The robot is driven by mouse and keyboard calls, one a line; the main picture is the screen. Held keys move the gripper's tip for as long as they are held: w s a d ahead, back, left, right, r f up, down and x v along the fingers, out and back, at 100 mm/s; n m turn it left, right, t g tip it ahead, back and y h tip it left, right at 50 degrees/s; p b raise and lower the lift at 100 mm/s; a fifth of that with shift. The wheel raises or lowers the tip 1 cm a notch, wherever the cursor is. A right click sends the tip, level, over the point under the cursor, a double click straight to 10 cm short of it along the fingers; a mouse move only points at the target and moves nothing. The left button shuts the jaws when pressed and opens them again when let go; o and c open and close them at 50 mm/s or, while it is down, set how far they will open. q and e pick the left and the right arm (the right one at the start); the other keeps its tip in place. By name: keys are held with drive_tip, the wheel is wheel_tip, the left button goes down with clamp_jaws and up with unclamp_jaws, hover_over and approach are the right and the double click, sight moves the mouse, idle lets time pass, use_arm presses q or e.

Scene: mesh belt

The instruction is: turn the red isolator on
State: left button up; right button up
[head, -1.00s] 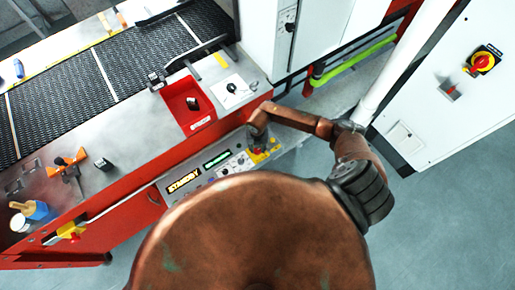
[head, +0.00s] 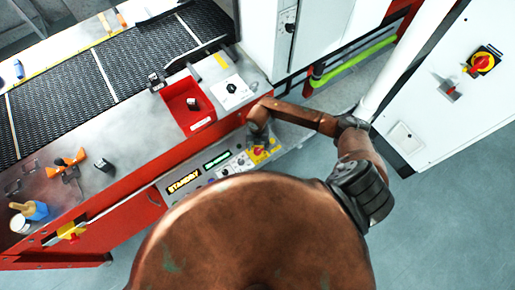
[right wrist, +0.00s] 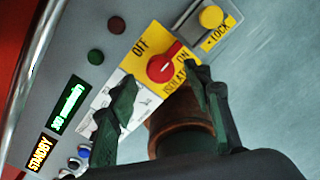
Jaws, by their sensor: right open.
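The red isolator knob (right wrist: 162,68) sits on a yellow plate (right wrist: 146,52) marked OFF, ON and ISOLATOR in the right wrist view. A pale mark crosses the knob; I cannot tell for certain which word it points at. In the head view the yellow plate (head: 258,154) shows on the sloped front panel, partly covered by my right gripper (head: 257,139). In the right wrist view my right gripper (right wrist: 155,88) is open, its dark fingers apart, one either side of the space just below the knob. I see no grip on the knob. My left gripper is not in view.
A yellow LOCK button (right wrist: 211,17) is close beside the plate. Lit displays (head: 185,180), reading STANDBY, and small knobs share the panel. Another red-and-yellow switch (head: 482,62) is on the white cabinet (head: 440,100) at right. A red tray (head: 188,104) lies on the belt machine's top.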

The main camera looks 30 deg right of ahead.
sight(257, 150)
wheel_tip(257, 150, up, 9)
idle(0.3)
drive_tip(key=shift+f, duration=0.1)
